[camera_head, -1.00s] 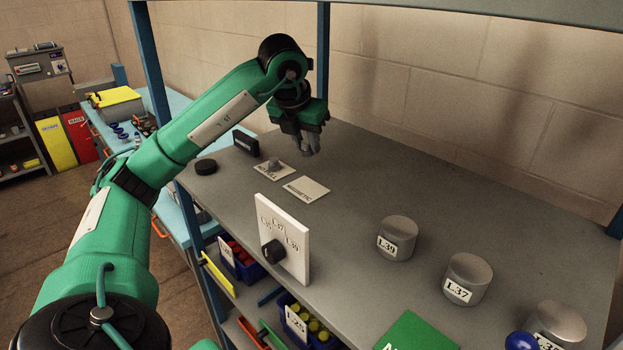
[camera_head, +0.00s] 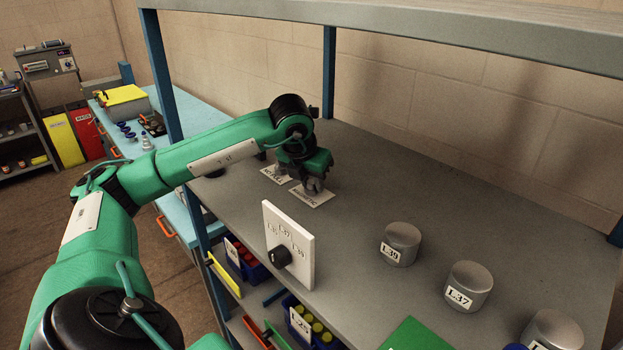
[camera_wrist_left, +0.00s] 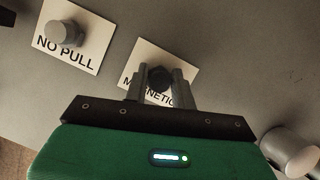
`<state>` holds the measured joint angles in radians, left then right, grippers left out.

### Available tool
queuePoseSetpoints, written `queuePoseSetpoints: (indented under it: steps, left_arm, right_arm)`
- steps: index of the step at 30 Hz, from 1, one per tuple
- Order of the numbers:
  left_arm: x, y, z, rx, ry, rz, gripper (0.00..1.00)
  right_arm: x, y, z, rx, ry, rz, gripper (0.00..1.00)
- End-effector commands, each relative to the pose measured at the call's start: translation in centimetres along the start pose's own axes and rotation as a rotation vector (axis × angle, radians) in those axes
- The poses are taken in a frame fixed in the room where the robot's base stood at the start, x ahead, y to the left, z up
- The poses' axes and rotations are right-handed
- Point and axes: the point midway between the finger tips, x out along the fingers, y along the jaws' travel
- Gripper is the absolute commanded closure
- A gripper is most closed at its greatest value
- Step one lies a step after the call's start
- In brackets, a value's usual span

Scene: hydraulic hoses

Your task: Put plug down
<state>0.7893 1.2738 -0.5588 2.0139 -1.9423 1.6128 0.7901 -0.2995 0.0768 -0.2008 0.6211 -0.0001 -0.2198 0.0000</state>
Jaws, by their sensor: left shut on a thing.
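My left gripper (camera_head: 313,187) is low over the white MAGNETIC card (camera_head: 318,201) on the grey shelf. In the left wrist view the two grey fingers (camera_wrist_left: 160,86) are shut on a dark six-sided plug (camera_wrist_left: 160,77), which covers part of the MAGNETIC card (camera_wrist_left: 138,62). I cannot tell whether the plug touches the card. Beside it, the NO PULL card (camera_wrist_left: 84,57) carries a separate grey round plug (camera_wrist_left: 61,34). In the head view the NO PULL card (camera_head: 270,174) is partly hidden by my arm. My right gripper is not in view.
A white panel (camera_head: 298,245) with a black knob stands at the shelf's front edge. Grey cylinders labelled L39 (camera_head: 401,245) and L37 (camera_head: 467,288) stand to the right, with another at the corner. A green card (camera_head: 417,336) lies in front. The shelf behind the cylinders is clear.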

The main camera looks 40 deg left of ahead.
Motion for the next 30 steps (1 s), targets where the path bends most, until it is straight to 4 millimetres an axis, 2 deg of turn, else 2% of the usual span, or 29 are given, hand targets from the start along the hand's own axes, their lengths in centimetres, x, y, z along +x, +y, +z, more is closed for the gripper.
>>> queuePoseSetpoints:
  steps: [6, 7, 9, 10, 22, 26, 30]
  left_arm:
    - [0.4, 0.0, -0.1, 0.0, 0.0, 0.0, 1.0]
    - [0.2, 0.0, -0.1, 0.0, 0.0, 0.0, 0.68]
    - [0.2, 0.0, -0.1, 0.0, 0.0, 0.0, 0.55]
    - [0.2, 0.0, -0.1, 0.0, 0.0, 0.0, 0.52]
    - [-0.4, 0.0, 0.0, 0.0, -0.002, -0.001, 0.52]
    - [-2.2, 0.0, 0.0, 0.0, -0.006, -0.002, 0.52]
    - [-5.0, -0.1, 0.0, 0.001, -0.007, -0.003, 0.52]
  right_arm:
    - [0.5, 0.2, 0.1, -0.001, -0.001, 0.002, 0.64]
    - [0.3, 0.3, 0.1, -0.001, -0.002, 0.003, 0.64]
    - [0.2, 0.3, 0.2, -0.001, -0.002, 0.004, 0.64]
    - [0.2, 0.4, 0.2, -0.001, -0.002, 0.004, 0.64]
    - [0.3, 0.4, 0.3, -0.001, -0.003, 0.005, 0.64]
    - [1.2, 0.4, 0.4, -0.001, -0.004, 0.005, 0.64]
    - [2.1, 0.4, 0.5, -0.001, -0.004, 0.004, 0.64]
